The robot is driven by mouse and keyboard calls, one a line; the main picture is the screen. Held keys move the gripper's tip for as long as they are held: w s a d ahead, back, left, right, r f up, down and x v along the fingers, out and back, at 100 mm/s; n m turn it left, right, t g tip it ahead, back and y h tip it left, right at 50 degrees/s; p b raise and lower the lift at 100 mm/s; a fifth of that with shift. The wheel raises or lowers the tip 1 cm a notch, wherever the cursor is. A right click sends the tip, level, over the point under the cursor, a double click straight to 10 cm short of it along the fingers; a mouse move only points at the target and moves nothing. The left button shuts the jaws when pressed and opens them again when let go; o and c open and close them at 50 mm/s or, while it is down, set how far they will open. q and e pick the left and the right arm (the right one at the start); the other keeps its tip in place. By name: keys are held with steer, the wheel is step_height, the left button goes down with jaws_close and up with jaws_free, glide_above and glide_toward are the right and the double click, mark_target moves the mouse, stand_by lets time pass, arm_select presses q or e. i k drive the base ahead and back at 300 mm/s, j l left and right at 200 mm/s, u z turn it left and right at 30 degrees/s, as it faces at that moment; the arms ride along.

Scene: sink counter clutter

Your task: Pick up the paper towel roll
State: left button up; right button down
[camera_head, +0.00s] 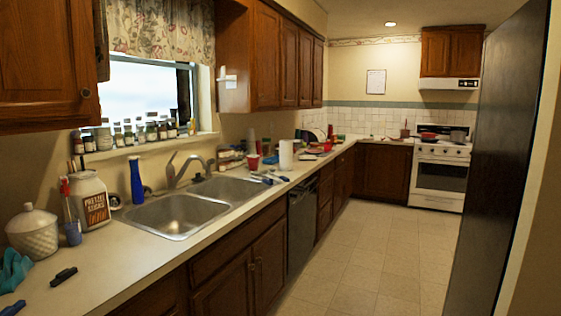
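A white paper towel roll (286,154) stands upright on the counter, past the far end of the double sink. A red cup (253,162) stands to its left, and small dark and blue items lie on the counter in front of it. Its base is partly hard to make out at this distance. Neither of my grippers shows in the head view.
The counter (125,250) runs along the left with a steel double sink (178,215), a blue bottle (137,181), a pretzel jar (89,201) and a white lidded jar (33,231). The tiled floor (370,255) is clear. A tall dark panel (497,150) stands at right.

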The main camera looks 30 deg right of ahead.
mark_target(286, 146)
steer(key=i+l, duration=0.25)
steer(key=i+l+u, duration=0.15)
steer(key=l, duration=0.25)
steer(key=i+l, duration=0.25)
steer(key=i+l+u, duration=0.15)
steer(key=l, duration=0.35)
steer(key=i+l+u, duration=0.15)
steer(key=l, duration=0.3)
steer(key=i+l+u, duration=0.15)
steer(key=l, duration=0.3)
steer(key=i+l+u, duration=0.2)
steer(key=l, duration=0.3)
steer(key=i+l+u, duration=0.15)
steer(key=l, duration=0.35)
steer(key=i+l+u, duration=0.15)
steer(key=l, duration=0.35)
steer(key=i+l+u, duration=0.15)
steer(key=l, duration=0.4)
steer(key=l+u, duration=0.15)
steer(key=l, duration=0.35)
steer(key=k+l+u, duration=0.15)
steer(key=l, duration=0.35)
steer(key=l+u, duration=0.15)
steer(key=l, duration=0.3)
steer(key=k+l+u, duration=0.15)
steer(key=l, duration=0.35)
